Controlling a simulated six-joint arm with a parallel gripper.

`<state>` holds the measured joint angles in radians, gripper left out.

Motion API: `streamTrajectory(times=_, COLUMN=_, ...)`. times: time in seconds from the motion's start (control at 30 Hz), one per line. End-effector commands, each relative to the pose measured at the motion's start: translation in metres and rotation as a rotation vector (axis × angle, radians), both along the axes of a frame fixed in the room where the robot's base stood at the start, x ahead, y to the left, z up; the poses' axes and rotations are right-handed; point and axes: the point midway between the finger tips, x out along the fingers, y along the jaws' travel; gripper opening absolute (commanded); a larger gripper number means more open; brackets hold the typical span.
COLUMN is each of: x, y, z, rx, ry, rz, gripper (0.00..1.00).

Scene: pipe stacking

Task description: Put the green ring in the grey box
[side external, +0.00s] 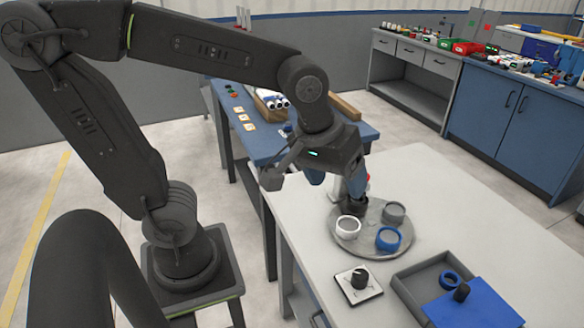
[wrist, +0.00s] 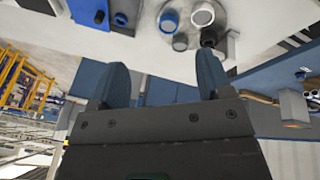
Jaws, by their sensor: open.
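I see no green ring in either view. A grey box (side external: 408,290) sits at the front right of the white table, with a blue ring (side external: 450,280) inside it. A round grey tray (side external: 343,244) holds a white ring (side external: 348,230), another blue ring (side external: 388,240), a grey ring (side external: 394,212) and a black ring (side external: 358,210). My gripper (side external: 337,183) has blue fingers and is tilted above the tray's back left. In the wrist view my gripper (wrist: 160,72) is open, with nothing between its fingers; the rings lie beyond the right finger.
A blue panel (side external: 480,312) with a black knob (side external: 462,292) overlaps the box's right side. A white square plate (side external: 345,293) with a black knob lies left of the box. A blue side table (side external: 258,143) with parts stands behind. The table's back right is clear.

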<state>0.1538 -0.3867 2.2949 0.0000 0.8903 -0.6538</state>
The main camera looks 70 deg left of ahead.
Motion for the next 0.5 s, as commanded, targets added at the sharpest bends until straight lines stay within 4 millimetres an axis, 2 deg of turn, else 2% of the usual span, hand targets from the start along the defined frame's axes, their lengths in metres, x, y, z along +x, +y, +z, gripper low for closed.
streamTrajectory(times=0.03, x=-0.014, y=0.012, z=0.005, rx=0.039, ry=-0.043, rz=-0.079, gripper=0.72)
streamTrajectory(times=0.1, x=-0.030, y=0.023, z=0.008, rx=0.097, ry=-0.085, rz=-0.193, gripper=0.72)
streamTrajectory(times=0.2, x=-0.046, y=0.034, z=0.008, rx=0.172, ry=-0.128, rz=-0.318, gripper=0.72)
streamTrajectory(times=0.3, x=-0.056, y=0.039, z=0.007, rx=0.223, ry=-0.153, rz=-0.398, gripper=0.71)
streamTrajectory(times=0.37, x=-0.059, y=0.041, z=0.007, rx=0.241, ry=-0.160, rz=-0.426, gripper=0.66)
streamTrajectory(times=0.5, x=-0.061, y=0.042, z=0.006, rx=0.254, ry=-0.162, rz=-0.448, gripper=0.66)
